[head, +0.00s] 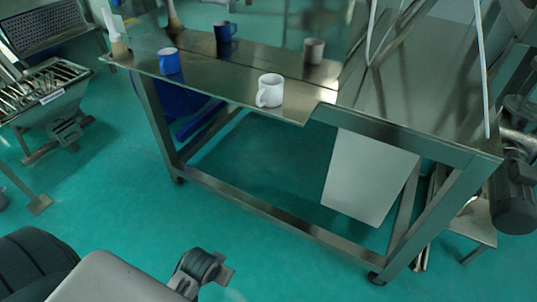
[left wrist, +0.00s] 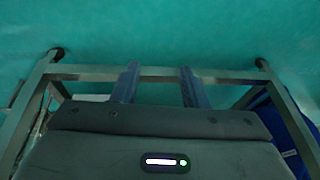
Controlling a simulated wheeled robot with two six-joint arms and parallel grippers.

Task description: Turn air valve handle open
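I cannot make out an air valve handle in either view. My left gripper (left wrist: 160,90) shows in the left wrist view with its two fingers apart and nothing between them. In the head view its arm comes in at the bottom left, and the end of it (head: 205,276) is over the green floor, short of the steel table (head: 225,88). The gripper touches nothing that I can see. My right gripper is in neither view.
A white mug (head: 270,90), a blue mug (head: 169,61) and other cups stand on the table. A grey panel (head: 370,175) is under it. A hopper-like machine (head: 50,100) stands at left, a dark motor-like unit (head: 517,185) at right. The floor before the table is clear.

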